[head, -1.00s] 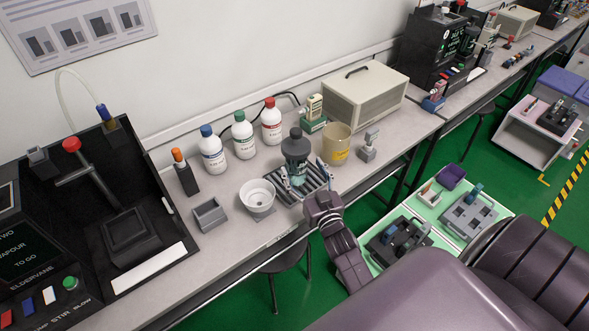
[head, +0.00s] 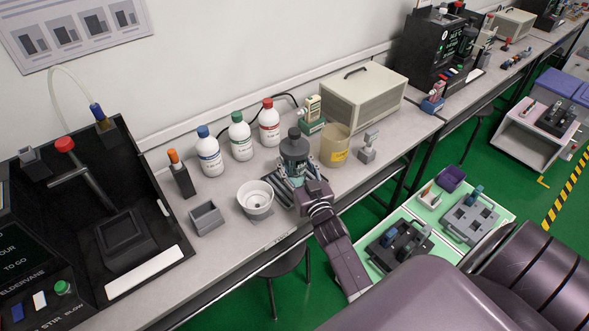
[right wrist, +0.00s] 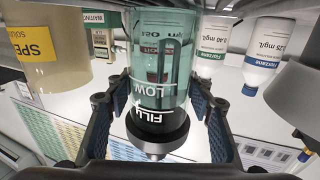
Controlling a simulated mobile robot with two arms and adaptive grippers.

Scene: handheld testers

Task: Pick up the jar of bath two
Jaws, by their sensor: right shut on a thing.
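The jar (head: 294,150) has a dark grey lid and a teal see-through body. It stands upright over a dark ribbed tray (head: 272,184) on the bench. In the right wrist view, which looks upside down, the jar (right wrist: 160,85) fills the middle, with FILL and LOW marks on its side. My right gripper (right wrist: 152,102) has a finger on each side of the jar and is shut on it. In the head view this gripper (head: 300,180) is at the jar's near side, hiding its lower part. I cannot tell whether the jar's base touches the tray. My left gripper is not in view.
A beige beaker (head: 335,146) stands close right of the jar, and a white bowl (head: 255,198) close left. Three capped bottles (head: 240,138) stand behind. A grey box (head: 207,219) is farther left. A green-topped cart (head: 385,270) stands in front of the bench.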

